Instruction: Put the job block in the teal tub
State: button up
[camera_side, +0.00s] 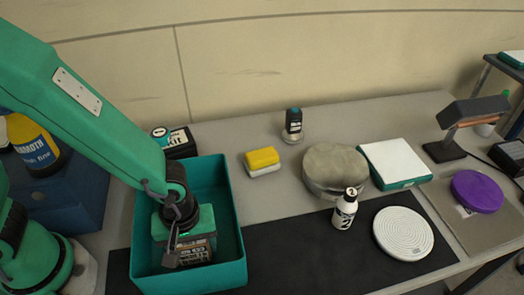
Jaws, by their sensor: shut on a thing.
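The teal tub (240,271) stands at the left of the bench, open at the top. My gripper (180,254) reaches down inside it and is shut on a dark block with a printed label (197,251).
Right of the tub are a yellow-and-white block (262,161), a dark-capped bottle (293,125), a round grey pad (334,169), a small white bottle (345,209), a white ribbed disc (403,233) and a purple disc (477,191). A dark box (181,143) stands behind the tub.

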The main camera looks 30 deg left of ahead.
jog(key=o, duration=1)
jog(key=shift+o, duration=0.2)
jog(key=shift+r, duration=0.15)
jog(key=shift+r, duration=6)
jog(key=shift+a, duration=0.1)
jog(key=a+r+m+t, duration=0.2)
jog(key=a+r+m, duration=0.2)
jog(key=a, duration=0.6)
jog(key=a+r+m+t, duration=0.3)
jog(key=a+r+m, duration=0.2)
jog(key=a, duration=0.5)
jog(key=shift+w+a+r+t, duration=0.3)
jog(key=shift+w+r, duration=0.05)
jog(key=shift+r, duration=0.2)
